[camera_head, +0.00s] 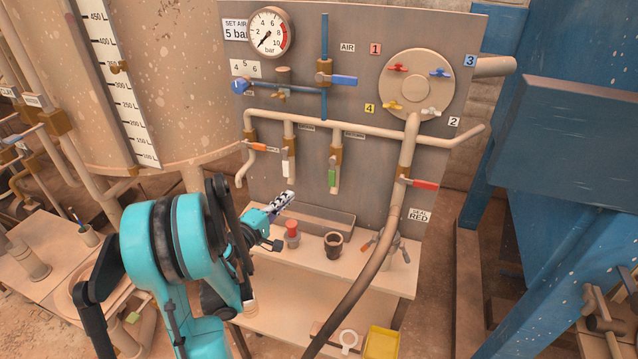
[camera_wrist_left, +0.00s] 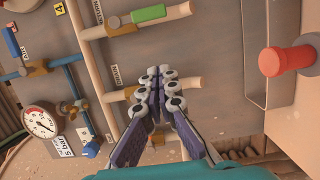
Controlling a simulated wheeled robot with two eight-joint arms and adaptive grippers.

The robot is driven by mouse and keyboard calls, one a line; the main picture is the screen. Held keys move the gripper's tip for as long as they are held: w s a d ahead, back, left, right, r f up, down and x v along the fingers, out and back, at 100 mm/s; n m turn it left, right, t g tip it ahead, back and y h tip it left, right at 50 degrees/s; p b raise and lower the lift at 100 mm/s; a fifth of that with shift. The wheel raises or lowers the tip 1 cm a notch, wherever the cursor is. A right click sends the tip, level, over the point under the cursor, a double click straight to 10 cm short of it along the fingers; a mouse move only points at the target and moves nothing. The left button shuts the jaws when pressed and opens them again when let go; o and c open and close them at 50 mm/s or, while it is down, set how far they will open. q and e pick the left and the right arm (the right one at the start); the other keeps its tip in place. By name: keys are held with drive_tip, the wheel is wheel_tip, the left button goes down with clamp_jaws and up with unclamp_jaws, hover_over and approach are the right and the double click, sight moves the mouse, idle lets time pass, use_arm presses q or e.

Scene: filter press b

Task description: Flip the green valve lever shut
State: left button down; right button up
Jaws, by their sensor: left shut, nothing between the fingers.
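The green valve lever (camera_head: 332,177) hangs down along its vertical tan pipe stub on the grey panel, at a brass valve body (camera_head: 336,150). It also shows at the top of the left wrist view (camera_wrist_left: 148,14), in line with its pipe. My left gripper (camera_head: 289,197) is shut and empty, below and left of the green lever in the head view and apart from it. In the left wrist view its fingertips (camera_wrist_left: 160,74) are together, in front of the neighbouring stub, which they partly cover. My right gripper is not in view.
A white lever (camera_head: 285,168) on the neighbouring stub is close above my left gripper. An orange lever (camera_head: 257,147) is further left, a red lever (camera_head: 424,184) on the right. A red-topped object (camera_head: 292,229) and dark cup (camera_head: 333,244) stand on the shelf below.

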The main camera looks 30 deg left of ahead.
sight(332, 174)
use_arm(q)
drive_tip(key=w+d+b, duration=0.2)
drive_tip(key=w+d, duration=0.2)
drive_tip(key=w, duration=0.7)
drive_tip(key=shift+b, duration=0.35)
drive_tip(key=shift+w+d+f, duration=0.1)
drive_tip(key=shift+w, duration=0.05)
